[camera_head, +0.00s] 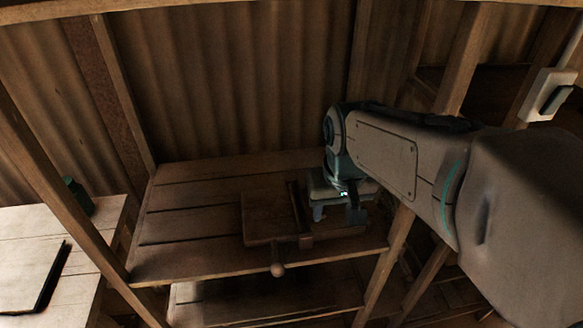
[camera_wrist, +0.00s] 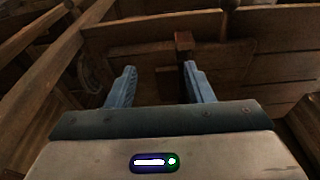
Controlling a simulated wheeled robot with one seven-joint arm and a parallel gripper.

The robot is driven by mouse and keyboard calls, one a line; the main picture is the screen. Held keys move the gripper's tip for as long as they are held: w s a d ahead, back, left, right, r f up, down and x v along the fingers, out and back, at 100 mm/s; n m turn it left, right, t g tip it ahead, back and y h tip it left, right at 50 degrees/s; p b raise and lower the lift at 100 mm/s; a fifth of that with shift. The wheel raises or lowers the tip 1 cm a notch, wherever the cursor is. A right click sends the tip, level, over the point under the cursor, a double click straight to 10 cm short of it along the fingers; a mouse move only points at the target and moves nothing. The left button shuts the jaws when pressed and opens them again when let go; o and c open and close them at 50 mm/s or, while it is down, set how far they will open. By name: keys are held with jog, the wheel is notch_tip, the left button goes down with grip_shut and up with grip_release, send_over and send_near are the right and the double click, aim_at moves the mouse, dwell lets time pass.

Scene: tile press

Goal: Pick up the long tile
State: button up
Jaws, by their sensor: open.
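My gripper (camera_head: 338,212) is over the right part of a wooden shelf in the head view, beside the tile press. In the wrist view its two blue fingers (camera_wrist: 160,84) are spread apart with nothing between them. The tile press (camera_head: 262,222) looks like a flat brown wooden board with a dark upright bar and a round knob at its front edge. I cannot clearly make out the long tile in either view. It may be hidden by my gripper or blend into the dark wood.
The plank shelf (camera_head: 185,225) is bare left of the press. A wooden post stands at each side of it. A pale table (camera_head: 85,240) at the left holds a dark-edged flat object (camera_head: 35,275) and a green container (camera_head: 77,196). Corrugated wall closes the back.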

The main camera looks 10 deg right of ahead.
notch_tip(320, 180, up, 4)
jog(key=f+g+p, duration=0.1)
jog(key=g+p, duration=0.1)
send_over(309, 210)
jog(key=w+d, duration=0.2)
jog(key=w, duration=0.1)
jog(key=f, duration=0.5)
jog(key=w+f, duration=0.1)
jog(key=f, duration=0.1)
jog(key=shift+a+f, duration=0.15)
jog(key=shift+f, duration=0.05)
jog(key=shift+s+f, duration=0.1)
jog(key=shift+f, duration=2.9)
jog(key=c, duration=0.8)
jog(key=shift+r, duration=0.1)
